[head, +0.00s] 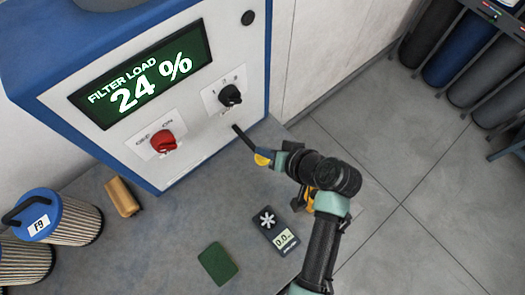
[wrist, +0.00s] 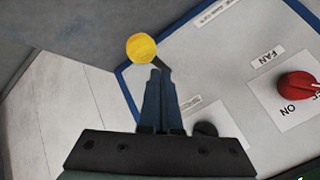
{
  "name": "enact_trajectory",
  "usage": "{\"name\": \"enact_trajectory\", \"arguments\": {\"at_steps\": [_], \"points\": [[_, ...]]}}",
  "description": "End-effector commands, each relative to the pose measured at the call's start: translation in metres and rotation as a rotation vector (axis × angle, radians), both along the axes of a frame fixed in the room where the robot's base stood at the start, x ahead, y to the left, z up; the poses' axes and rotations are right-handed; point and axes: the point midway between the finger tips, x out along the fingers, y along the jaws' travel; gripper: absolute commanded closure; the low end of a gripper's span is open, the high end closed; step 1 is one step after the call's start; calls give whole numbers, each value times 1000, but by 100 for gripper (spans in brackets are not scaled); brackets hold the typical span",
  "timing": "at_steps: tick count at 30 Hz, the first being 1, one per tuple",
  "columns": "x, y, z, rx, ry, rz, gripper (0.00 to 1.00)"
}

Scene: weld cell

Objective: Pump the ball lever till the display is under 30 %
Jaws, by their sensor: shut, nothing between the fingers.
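The display (head: 140,78) on the blue and white cabinet reads "FILTER LOAD 24 %" in pale digits on dark green. The ball lever (head: 245,138) is a dark rod slanting out of the cabinet's lower front, with a yellow ball (head: 262,159) at its end. The ball also shows in the wrist view (wrist: 141,47), just beyond my fingertips. My gripper (head: 278,156) is shut and empty, right beside the ball. In the wrist view its fingers (wrist: 156,72) are together; I cannot tell whether they touch the ball.
A red fan switch (head: 163,141) and a black selector knob (head: 230,96) sit on the cabinet front. A tan block (head: 122,197), a blue-topped filter (head: 60,218), a handheld meter (head: 275,230) and a green pad (head: 217,262) lie on the bench. Cylinders (head: 454,50) stand far right.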

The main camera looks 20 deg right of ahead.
Motion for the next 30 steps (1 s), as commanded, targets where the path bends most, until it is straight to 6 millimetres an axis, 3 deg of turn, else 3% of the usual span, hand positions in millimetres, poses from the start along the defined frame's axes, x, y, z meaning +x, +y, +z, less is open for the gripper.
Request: {"name": "enact_trajectory", "arguments": {"at_steps": [16, 30], "points": [[0, 0, 50, 0, -1, -1, 100], [0, 0, 50, 0, -1, -1, 100]]}}
